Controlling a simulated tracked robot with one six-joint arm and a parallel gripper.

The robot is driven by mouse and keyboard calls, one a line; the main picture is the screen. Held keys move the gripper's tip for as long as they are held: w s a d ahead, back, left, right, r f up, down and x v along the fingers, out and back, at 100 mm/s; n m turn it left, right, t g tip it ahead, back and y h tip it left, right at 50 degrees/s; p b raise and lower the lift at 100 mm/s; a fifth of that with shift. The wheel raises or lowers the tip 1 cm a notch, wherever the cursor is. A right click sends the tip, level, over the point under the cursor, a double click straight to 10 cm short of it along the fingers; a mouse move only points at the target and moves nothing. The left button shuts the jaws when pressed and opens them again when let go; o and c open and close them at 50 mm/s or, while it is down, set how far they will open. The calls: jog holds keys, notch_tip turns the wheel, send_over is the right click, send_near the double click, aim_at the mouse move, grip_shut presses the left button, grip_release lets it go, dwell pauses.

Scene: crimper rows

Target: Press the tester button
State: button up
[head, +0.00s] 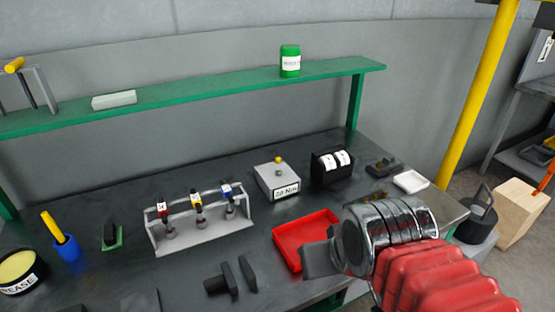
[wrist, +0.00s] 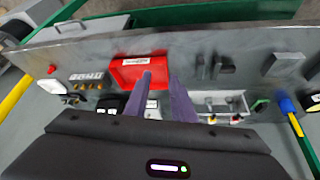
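The tester is a small light-grey box (head: 278,182) with a "20 Nm" label on its front. A yellow button (head: 278,160) stands up on its top, and nothing touches it. My gripper (wrist: 161,76) shows in the wrist view with its two fingers apart and nothing between them. In the head view, my gripper's dark end is over the red tray, in front of the tester and to its right. In the wrist view a pale box, probably the tester, is partly hidden by the fingers; I cannot make out its button.
A red tray (head: 288,250) lies in front of the tester. A rack of crimpers (head: 205,236) stands to its left, and a black box with white rolls (head: 332,166) to its right. Dark blocks (head: 222,284) stand at the front. A green shelf (head: 200,90) runs behind.

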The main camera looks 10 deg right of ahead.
grip_shut()
dwell(1.3)
